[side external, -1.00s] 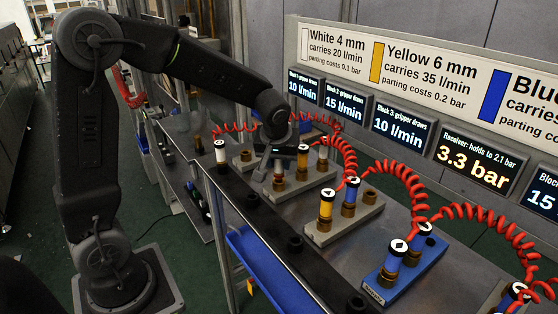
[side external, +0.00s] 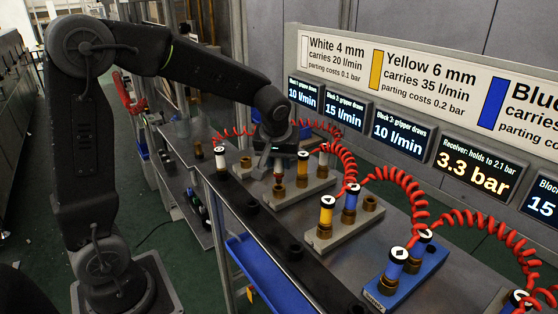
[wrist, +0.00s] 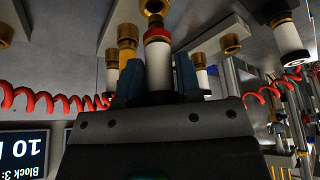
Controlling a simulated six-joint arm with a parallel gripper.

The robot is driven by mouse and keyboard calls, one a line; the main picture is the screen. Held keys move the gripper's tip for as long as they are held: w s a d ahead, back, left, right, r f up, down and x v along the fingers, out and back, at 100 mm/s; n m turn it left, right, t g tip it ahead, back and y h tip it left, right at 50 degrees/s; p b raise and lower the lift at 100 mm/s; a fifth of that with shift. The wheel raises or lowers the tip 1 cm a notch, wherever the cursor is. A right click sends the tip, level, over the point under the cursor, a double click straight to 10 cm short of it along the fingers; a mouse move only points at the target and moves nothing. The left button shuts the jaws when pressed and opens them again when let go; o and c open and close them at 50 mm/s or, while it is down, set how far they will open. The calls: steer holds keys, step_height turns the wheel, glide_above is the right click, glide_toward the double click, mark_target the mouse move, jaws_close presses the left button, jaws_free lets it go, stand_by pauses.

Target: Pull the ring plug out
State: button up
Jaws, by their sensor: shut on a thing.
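My gripper (side external: 279,148) is over the second block and shut on a white plug (wrist: 159,68). In the wrist view the plug stands between my two dark fingers, with a red band and brass collar (wrist: 156,35) at its far end. A brass socket (wrist: 154,7) lies just beyond; I cannot tell whether plug and socket are fully apart. In the side view the plug's lower part shows below my gripper, above a brass socket (side external: 279,191). My gripper hides its top, so I cannot see a ring mark.
A yellow plug (side external: 303,166) and another white plug (side external: 323,157) stand close by on the same block (side external: 290,200). Red coiled hoses (side external: 345,160) hang close on the right. A white plug (side external: 220,158) stands to the left. Blocks with yellow and blue plugs stand nearer the camera.

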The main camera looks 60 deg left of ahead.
steer(key=shift+r, duration=0.1)
steer(key=shift+r, duration=1.95)
